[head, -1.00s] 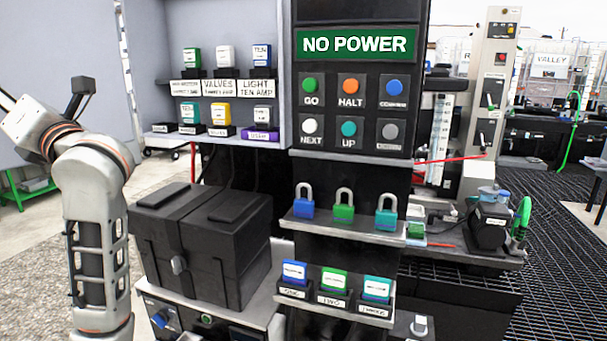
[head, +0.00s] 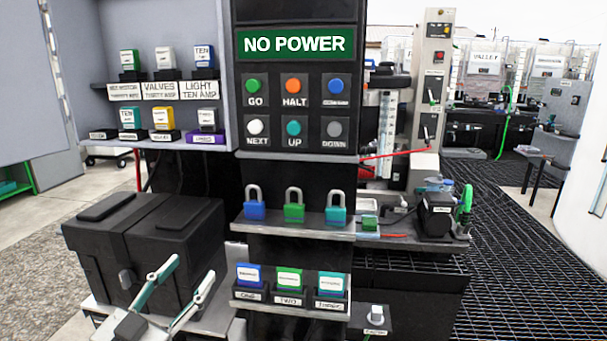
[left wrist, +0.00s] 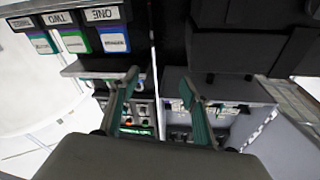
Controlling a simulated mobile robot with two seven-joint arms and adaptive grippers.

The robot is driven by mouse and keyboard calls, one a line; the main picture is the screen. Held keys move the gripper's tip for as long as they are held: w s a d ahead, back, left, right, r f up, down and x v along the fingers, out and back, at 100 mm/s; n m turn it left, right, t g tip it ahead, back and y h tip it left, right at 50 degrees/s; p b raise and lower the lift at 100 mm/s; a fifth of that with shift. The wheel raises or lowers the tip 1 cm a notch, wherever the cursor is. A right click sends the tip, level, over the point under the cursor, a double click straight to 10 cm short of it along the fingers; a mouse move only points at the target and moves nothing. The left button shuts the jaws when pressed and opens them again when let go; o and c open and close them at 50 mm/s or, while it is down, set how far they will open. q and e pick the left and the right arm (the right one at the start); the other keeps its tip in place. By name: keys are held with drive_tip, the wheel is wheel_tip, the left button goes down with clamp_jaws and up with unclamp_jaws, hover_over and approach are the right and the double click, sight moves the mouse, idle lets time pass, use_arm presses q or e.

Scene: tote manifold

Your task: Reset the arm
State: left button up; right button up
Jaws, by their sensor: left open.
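My left gripper (head: 193,268) shows low in the head view, in front of the black lidded box (head: 140,250). Its two fingers are spread apart with nothing between them, and the rest of the arm is out of the picture. In the left wrist view the left gripper (left wrist: 158,78) also shows two separate, empty fingers, with the scene upside down. My right gripper is in no view.
A black panel carries a NO POWER sign (head: 295,44) and buttons. Below are a shelf with a blue padlock (head: 254,206), a green padlock (head: 294,207) and a teal padlock (head: 336,209), and labelled blocks (head: 289,282). Grating floor (head: 500,250) lies open at right.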

use_arm(q)
drive_tip(key=s+a+f+m+g+y, duration=0.1)
drive_tip(key=s+a+f+g+y, duration=0.25)
drive_tip(key=f, duration=0.65)
drive_tip(key=s+a+f+g+y, duration=0.2)
drive_tip(key=s+f+g, duration=0.25)
drive_tip(key=f, duration=0.65)
drive_tip(key=s+a+f+g+y, duration=0.2)
drive_tip(key=s+a+f, duration=0.2)
drive_tip(key=s, duration=0.3)
drive_tip(key=s+a+f+g+y, duration=0.2)
drive_tip(key=s+a+f, duration=0.25)
drive_tip(key=s, duration=0.35)
drive_tip(key=w+d+f+n+t+h+p, duration=0.1)
drive_tip(key=d+f+h, duration=0.2)
drive_tip(key=d+f, duration=0.2)
drive_tip(key=w+d+f+n+t+h, duration=0.1)
drive_tip(key=d+f+n+t+h, duration=0.1)
drive_tip(key=d+f, duration=0.4)
drive_tip(key=d+h, duration=0.1)
drive_tip(key=d, duration=0.4)
drive_tip(key=shift+d+f+t+h+p, duration=0.15)
drive_tip(key=shift+t+h+p, duration=0.15)
drive_tip(key=shift+h+p, duration=0.05)
drive_tip(key=c, duration=0.5)
drive_tip(key=shift+w+d, duration=0.1)
drive_tip(key=shift+c, duration=0.3)
